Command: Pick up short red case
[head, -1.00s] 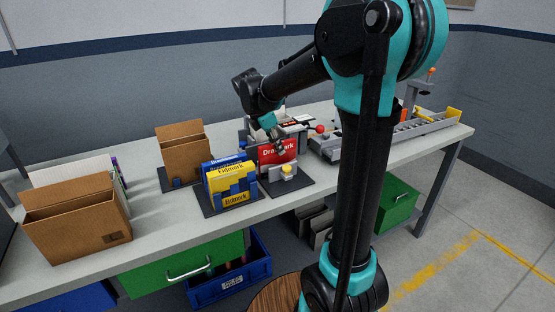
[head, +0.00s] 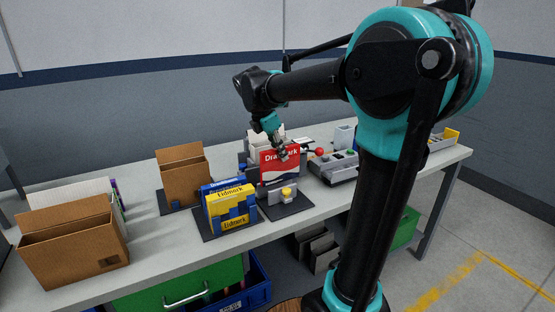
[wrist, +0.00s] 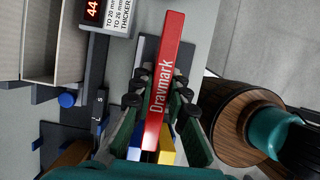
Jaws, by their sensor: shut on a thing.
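The short red case, marked "Dravmark" (head: 278,168), stands upright at the dark stand with the yellow knob. In the wrist view I see its narrow red edge (wrist: 166,80) from above, running between my fingers. My gripper (head: 282,153) is shut on the red case near its upper right in the head view. The fingers also show on both sides of it in the wrist view (wrist: 158,94). I cannot tell whether the case is clear of the stand.
A stand with yellow and blue "Eidmark" cases (head: 231,206) is close on the left. Cardboard boxes (head: 71,240) stand farther left. A grey device with a red knob (head: 335,166) is to the right. The table's front strip (head: 165,255) is bare.

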